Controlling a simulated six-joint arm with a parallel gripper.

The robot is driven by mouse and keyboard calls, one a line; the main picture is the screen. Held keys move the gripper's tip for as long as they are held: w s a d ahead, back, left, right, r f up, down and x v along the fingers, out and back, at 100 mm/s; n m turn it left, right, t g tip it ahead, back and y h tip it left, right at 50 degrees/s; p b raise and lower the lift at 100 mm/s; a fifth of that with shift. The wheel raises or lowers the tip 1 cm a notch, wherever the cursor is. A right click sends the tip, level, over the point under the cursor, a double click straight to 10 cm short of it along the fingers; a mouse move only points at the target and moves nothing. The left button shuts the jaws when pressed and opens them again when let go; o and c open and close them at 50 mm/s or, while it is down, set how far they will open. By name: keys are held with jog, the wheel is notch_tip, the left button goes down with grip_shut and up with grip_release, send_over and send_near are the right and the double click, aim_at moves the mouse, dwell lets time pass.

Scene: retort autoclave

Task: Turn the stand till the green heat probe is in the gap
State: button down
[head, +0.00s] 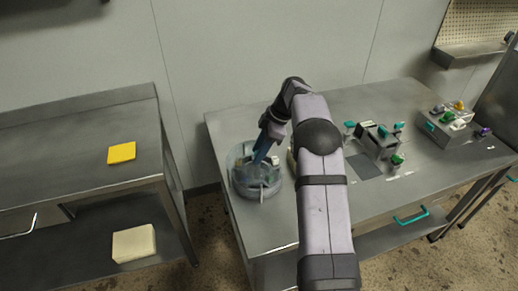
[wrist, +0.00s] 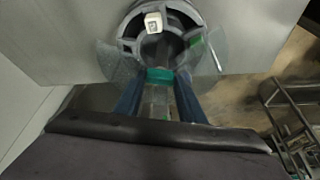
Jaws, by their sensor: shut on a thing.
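The stand is a round grey ring-shaped thing (head: 247,190) with a clear wall, at the left end of the steel table. In the wrist view its ring (wrist: 130,30) is at the top centre, with clear panels to either side. A green patch (wrist: 196,48) shows on the right of the ring; I cannot tell if it is the heat probe. A white block with a dark mark (wrist: 154,22) is on the ring. My gripper (wrist: 158,88) points down at the stand, its blue fingers shut on a clear, teal-ended piece (wrist: 160,75). The gap is not clear to me.
Grey fixtures with green, teal and white parts (head: 383,138) stand on the right of the table (head: 225,130). Farther right is a grey box with small coloured things (head: 440,130). A separate bench on the left holds a yellow pad (head: 122,153). My arm hides the table's middle.

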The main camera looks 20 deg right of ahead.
jog(key=shift+r+n+g+p, duration=0.1)
jog(key=shift+n+g+p, duration=0.3)
jog(key=shift+n+p, duration=0.85)
jog(key=shift+w+n+g+p, duration=0.1)
jog(key=shift+n+g+p, duration=0.2)
jog(key=shift+n+p, duration=0.35)
jog(key=shift+n+p, duration=0.3)
jog(key=shift+p, duration=0.25)
jog(key=c, duration=1.2)
grip_release()
jog(key=shift+o, duration=0.2)
